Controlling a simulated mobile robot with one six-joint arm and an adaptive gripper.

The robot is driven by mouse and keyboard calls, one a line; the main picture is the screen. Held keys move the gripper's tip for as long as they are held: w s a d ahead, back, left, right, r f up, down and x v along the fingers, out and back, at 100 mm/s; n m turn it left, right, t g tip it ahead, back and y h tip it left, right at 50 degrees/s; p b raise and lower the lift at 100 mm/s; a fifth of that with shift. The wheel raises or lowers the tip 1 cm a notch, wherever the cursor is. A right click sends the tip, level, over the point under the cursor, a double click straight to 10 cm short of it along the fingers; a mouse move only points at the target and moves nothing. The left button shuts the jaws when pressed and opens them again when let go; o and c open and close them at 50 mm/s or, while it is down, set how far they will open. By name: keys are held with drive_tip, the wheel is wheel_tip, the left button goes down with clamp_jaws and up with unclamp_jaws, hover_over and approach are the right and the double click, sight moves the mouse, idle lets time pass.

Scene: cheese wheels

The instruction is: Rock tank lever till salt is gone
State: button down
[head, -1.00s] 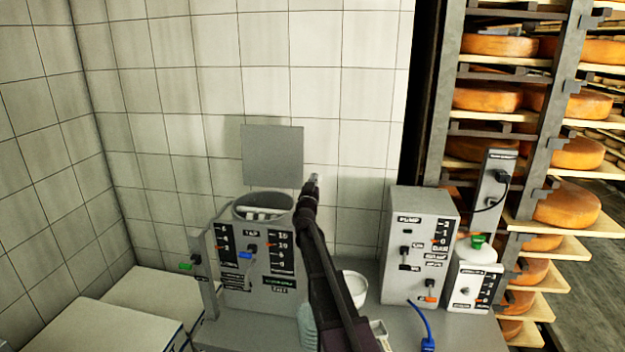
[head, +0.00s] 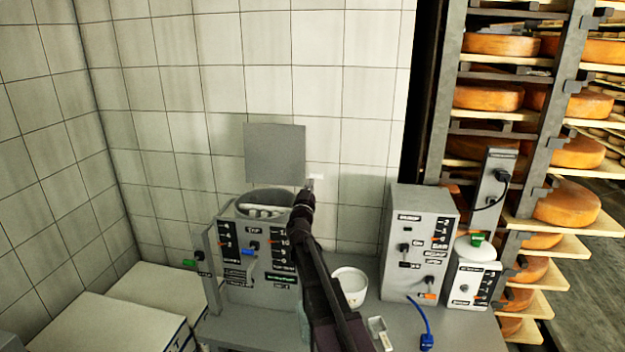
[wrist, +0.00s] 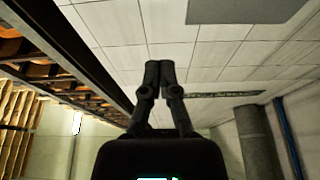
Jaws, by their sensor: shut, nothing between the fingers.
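The grey tank (head: 232,292) stands on the bench at the lower middle of the head view, its round opening holding pale objects. A green-tipped lever (head: 190,262) sticks out at its left side, and a blue-tipped lever (head: 247,252) is on its front. I cannot tell which one the task means. Salt cannot be made out. My gripper (head: 310,182) is above the tank's right rim, pointing up and apart from both levers. In the wrist view my gripper (wrist: 162,66) has its two fingers together, with nothing between them.
A grey panel (head: 274,153) is at the tiled wall behind the tank. A white bowl (head: 351,284) stands right of my arm. The pump box (head: 410,255) and a smaller box (head: 466,285) stand further right. Racks of cheese wheels (head: 567,205) fill the right side.

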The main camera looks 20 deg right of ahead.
drive_tip(key=v, duration=0.3)
drive_tip(key=shift+s+a+r, duration=0.2)
drive_tip(key=shift+s+r, duration=0.1)
drive_tip(key=shift+a, duration=0.1)
idle(0.9)
drive_tip(key=s+a+f+n+g+y, duration=0.3)
drive_tip(key=a+f+n+y, duration=0.1)
drive_tip(key=a+f+y, duration=0.35)
drive_tip(key=s+a+f+n+g+y, duration=0.35)
drive_tip(key=a+f+y, duration=0.3)
drive_tip(key=a, duration=0.25)
drive_tip(key=s+f+g+h, duration=0.1)
drive_tip(key=s+f+g, duration=0.4)
drive_tip(key=s, duration=0.7)
drive_tip(key=s+f+m+g+h, duration=0.1)
drive_tip(key=s+f+g, duration=0.4)
drive_tip(key=s, duration=0.7)
drive_tip(key=shift+f+g, duration=0.4)
drive_tip(key=shift+g, duration=0.55)
